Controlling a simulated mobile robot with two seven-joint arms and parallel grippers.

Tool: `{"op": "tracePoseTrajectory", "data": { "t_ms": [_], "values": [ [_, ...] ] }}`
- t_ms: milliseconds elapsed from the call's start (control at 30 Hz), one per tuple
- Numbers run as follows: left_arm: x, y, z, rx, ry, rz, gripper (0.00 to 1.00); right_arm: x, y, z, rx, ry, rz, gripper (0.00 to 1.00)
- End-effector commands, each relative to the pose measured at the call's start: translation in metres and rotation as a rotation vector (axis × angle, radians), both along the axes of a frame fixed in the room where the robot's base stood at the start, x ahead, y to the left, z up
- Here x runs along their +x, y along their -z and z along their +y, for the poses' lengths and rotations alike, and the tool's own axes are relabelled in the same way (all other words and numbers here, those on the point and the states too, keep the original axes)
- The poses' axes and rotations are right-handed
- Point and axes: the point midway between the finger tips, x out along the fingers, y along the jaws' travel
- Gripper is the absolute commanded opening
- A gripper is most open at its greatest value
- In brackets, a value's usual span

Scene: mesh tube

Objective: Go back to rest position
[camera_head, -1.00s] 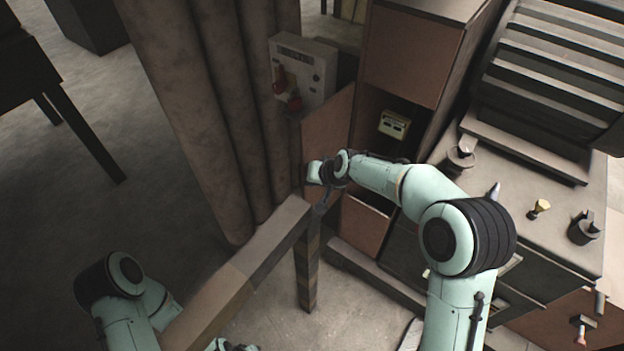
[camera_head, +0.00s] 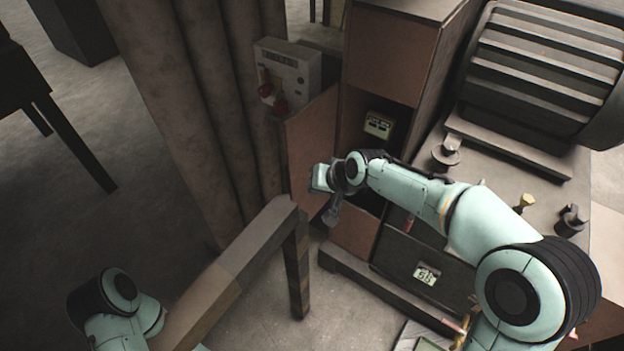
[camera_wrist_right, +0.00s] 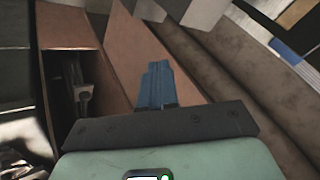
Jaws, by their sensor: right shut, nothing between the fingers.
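My right arm reaches from the lower right across the head view. Its gripper (camera_head: 332,216) points down in front of the open wooden cabinet (camera_head: 395,57), beside its swung-out door (camera_head: 310,145). In the right wrist view the two fingers (camera_wrist_right: 157,80) are together with nothing between them; the cabinet opening is left of them and the door panel is behind them. My left arm's pale green links show at the lower left of the head view, but its gripper is out of frame.
A wooden beam on a post (camera_head: 297,265) stands left of my right gripper. Thick columns (camera_head: 165,110) and a grey box with red levers (camera_head: 287,75) are behind. A machine bench with a dark drawer (camera_head: 425,265) is at right. Some floor is clear below.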

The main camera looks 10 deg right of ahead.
Motion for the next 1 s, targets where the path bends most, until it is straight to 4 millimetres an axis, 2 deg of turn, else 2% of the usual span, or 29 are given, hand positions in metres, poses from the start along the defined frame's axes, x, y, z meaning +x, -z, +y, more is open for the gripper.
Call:
{"op": "tracePoseTrajectory", "data": {
  "t_ms": [267,367,467,567,600,667,700,767,800,867,900,1000],
  "values": [
    [0.0,0.0,0.0,0.0,0.0,0.0,0.43,-0.002,-0.001,0.0,-0.001,0.001,0.003,0.0],
    [0.0,0.0,0.0,0.0,0.0,0.0,0.43,-0.004,0.019,-0.001,-0.013,0.001,0.027,0.0],
    [0.0,0.0,0.0,0.0,0.0,0.0,0.43,-0.011,0.066,-0.006,-0.037,0.005,0.077,0.0],
    [0.0,0.0,0.0,0.0,0.0,0.001,0.43,-0.027,0.13,-0.014,-0.065,0.008,0.147,0.0],
    [0.0,0.0,0.0,0.0,0.0,0.001,0.43,-0.038,0.158,-0.017,-0.074,0.01,0.18,0.0],
    [0.0,0.0,0.0,0.0,0.0,0.001,0.43,-0.057,0.197,-0.022,-0.085,0.011,0.229,0.0],
    [0.0,0.0,0.0,0.0,0.0,0.0,0.43,-0.072,0.223,-0.026,-0.091,0.015,0.262,0.0],
    [0.0,0.0,0.0,0.0,0.0,0.0,0.43,-0.098,0.26,-0.031,-0.095,0.015,0.314,0.0],
    [0.0,0.0,0.0,0.0,0.0,0.0,0.43,-0.119,0.284,-0.034,-0.095,0.019,0.352,0.0],
    [0.0,0.0,0.0,0.0,0.0,0.0,0.43,-0.152,0.316,-0.036,-0.091,0.021,0.407,0.0],
    [0.0,0.0,0.0,0.0,0.0,0.0,0.43,-0.176,0.334,-0.037,-0.086,0.024,0.445,0.0],
    [0.0,0.0,0.0,0.0,0.0,0.0,0.43,-0.234,0.369,-0.036,-0.066,0.032,0.528,0.0]
  ]
}}
